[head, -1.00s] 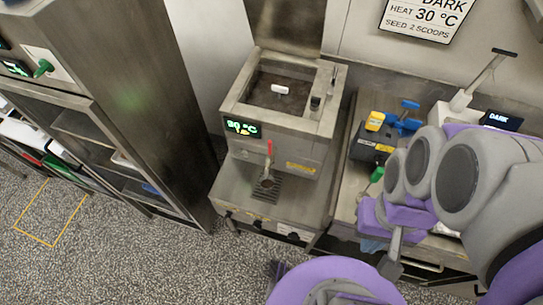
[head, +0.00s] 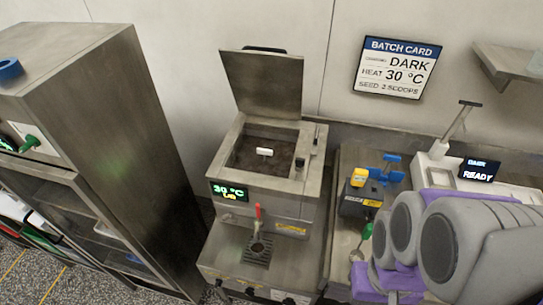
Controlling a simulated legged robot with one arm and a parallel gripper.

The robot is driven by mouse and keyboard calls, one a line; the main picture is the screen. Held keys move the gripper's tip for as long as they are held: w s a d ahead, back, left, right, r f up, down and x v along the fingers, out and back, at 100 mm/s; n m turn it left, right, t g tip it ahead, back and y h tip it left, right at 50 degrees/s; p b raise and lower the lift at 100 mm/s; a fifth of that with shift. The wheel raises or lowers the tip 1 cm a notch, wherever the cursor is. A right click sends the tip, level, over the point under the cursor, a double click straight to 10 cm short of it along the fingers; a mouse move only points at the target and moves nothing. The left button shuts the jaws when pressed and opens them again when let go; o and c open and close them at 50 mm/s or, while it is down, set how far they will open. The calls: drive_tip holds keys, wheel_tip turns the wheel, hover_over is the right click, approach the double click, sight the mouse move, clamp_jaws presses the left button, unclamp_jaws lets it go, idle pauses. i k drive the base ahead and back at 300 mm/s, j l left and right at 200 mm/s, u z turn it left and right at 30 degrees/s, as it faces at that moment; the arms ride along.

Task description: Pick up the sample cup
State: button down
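A small round cup-like thing with a dark inside (head: 258,247) sits at the drip grate (head: 256,260), below the red-handled tap of the steel machine; it is too small to tell surely that it is the sample cup. My purple and grey arm fills the lower right. My gripper end (head: 392,296) is low in the picture, to the right of the machine and apart from the grate. Its fingers are cut off by the lower edge, so their opening does not show.
The steel machine (head: 229,207) shows 30 °C, its lid (head: 265,85) raised over a dark-filled tank. A dark box (head: 357,206) with a yellow top and a blue-handled thing (head: 386,170) stand on the right counter. A screen (head: 480,170) reads DARK READY. A tall steel cabinet (head: 130,130) stands left.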

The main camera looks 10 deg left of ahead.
sight(257, 249)
drive_tip(key=k+j, duration=0.1)
drive_tip(key=j, duration=0.3)
drive_tip(key=k+j, duration=0.1)
drive_tip(key=j, duration=0.25)
drive_tip(key=k+j+z, duration=0.1)
drive_tip(key=j, duration=0.3)
drive_tip(key=k+j, duration=0.15)
drive_tip(key=j, duration=0.2)
drive_tip(key=k+j, duration=0.1)
drive_tip(key=j, duration=0.25)
drive_tip(key=k+j+z, duration=0.1)
drive_tip(key=j, duration=0.3)
drive_tip(key=k+j, duration=0.15)
drive_tip(key=j, duration=0.2)
